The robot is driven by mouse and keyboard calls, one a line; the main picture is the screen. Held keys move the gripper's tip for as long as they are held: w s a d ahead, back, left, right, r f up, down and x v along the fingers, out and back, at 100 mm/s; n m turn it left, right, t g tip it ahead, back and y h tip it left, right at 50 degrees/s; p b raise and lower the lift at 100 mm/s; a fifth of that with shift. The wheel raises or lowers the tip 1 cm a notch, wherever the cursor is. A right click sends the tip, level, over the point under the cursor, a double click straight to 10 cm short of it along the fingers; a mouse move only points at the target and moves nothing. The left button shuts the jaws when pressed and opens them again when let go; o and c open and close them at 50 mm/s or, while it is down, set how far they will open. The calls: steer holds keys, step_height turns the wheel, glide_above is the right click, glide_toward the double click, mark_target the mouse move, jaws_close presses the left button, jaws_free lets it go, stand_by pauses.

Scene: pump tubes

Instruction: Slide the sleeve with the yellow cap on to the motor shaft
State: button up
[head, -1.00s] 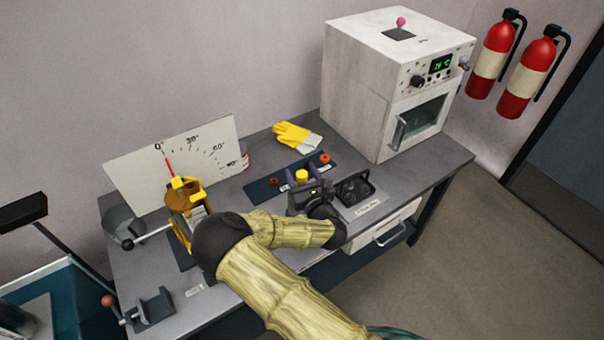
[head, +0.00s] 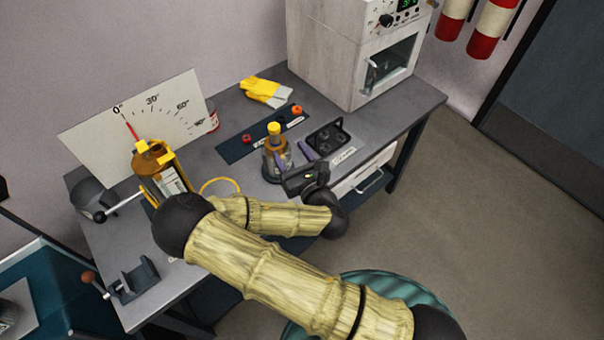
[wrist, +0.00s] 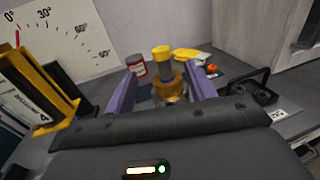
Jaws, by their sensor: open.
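The sleeve's yellow cap (head: 274,129) tops a short blue-grey sleeve (wrist: 165,71), which stands upright in the middle of the brass-coloured motor top (head: 276,144). The motor stands on the bench, and its lower part is dark. The shaft itself is hidden, so how far down the sleeve sits cannot be told. My gripper (head: 292,157) is open and empty, at the front right of the motor. In the wrist view its purple fingers (wrist: 163,78) are apart, with the sleeve and brass top seen between and beyond them.
A dark strip (head: 236,150) with red, dark and orange caps lies behind. A black tray (head: 328,138) is right of the motor. A yellow device (head: 165,170) and angle board (head: 90,125) stand left. Gloves (head: 265,91) and an oven (head: 335,50) are at the back.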

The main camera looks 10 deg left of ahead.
steer(key=p+v, duration=0.6)
steer(key=shift+d, duration=0.1)
stand_by(1.5)
